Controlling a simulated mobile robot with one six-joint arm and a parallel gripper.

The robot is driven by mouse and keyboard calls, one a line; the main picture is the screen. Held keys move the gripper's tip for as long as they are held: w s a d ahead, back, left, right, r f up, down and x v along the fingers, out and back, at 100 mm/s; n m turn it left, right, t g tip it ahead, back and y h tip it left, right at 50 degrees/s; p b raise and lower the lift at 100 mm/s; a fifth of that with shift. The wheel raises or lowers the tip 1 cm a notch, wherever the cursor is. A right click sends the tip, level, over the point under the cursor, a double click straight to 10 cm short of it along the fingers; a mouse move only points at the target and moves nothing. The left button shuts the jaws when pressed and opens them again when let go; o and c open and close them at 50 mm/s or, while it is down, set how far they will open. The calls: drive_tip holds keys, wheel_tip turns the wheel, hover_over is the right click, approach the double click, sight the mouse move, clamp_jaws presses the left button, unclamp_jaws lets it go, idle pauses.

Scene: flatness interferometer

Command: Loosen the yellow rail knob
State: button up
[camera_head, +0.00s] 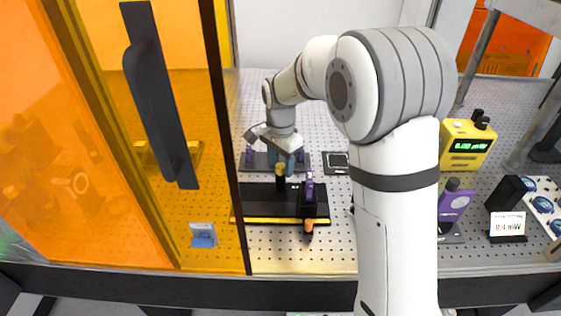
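A black rail (258,200) with a yellow front edge lies on the perforated table. A small dark post with a yellow band near its top (280,170) stands at the rail's back; it may be the yellow knob, but it is too small to be sure. An orange knob (309,226) sticks out at the rail's front, below a black carriage with a purple part (309,186). My gripper (282,166) points down just over the yellow-topped post. I cannot tell whether they touch, or whether the fingers are open or shut.
An orange see-through door (90,130) with a black handle (158,95) stands at the left. A yellow power meter (466,146), a purple device (455,203) and a small display (508,224) stand at the right. Purple-posted mounts (250,155) are behind the rail. The table's front is mostly clear.

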drive_tip(key=c, duration=1)
drive_tip(key=shift+n, duration=0.4)
drive_tip(key=n+b, duration=0.1)
drive_tip(key=n, duration=0.2)
drive_tip(key=shift+n, duration=0.4)
drive_tip(key=n, duration=0.4)
drive_tip(key=shift+n+b, duration=0.3)
drive_tip(key=n, duration=0.4)
drive_tip(key=shift+n+b, duration=0.35)
drive_tip(key=shift+n, duration=1.75)
